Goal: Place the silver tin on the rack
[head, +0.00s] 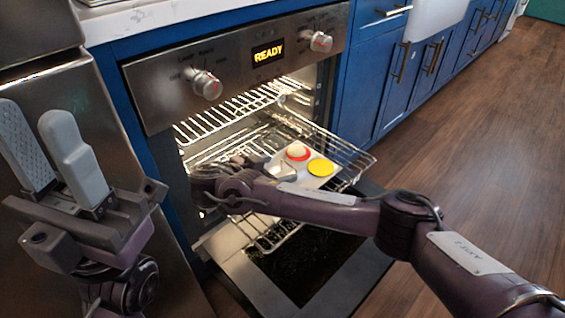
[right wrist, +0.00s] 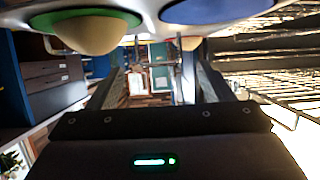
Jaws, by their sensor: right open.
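The silver tin (head: 313,181) is at the front of the open oven, over the pulled-out wire rack (head: 360,158). I cannot tell whether it rests on the wires. It has a red cup with a pale dome and a yellow cup. In the right wrist view the tin (right wrist: 147,20) fills the top edge, with green and blue cups and a tan dome. My right gripper (head: 284,168) is open at the tin's near left side; its fingers (right wrist: 150,85) stand apart close to the tin. My left gripper (head: 40,125) points up at the far left, open and empty.
The oven door (head: 330,270) is folded down below the rack. An upper rack (head: 235,108) sits inside the lit oven. The control panel (head: 240,70) reads READY. Blue cabinets (head: 380,75) stand to the right, and the wooden floor (head: 480,150) there is clear.

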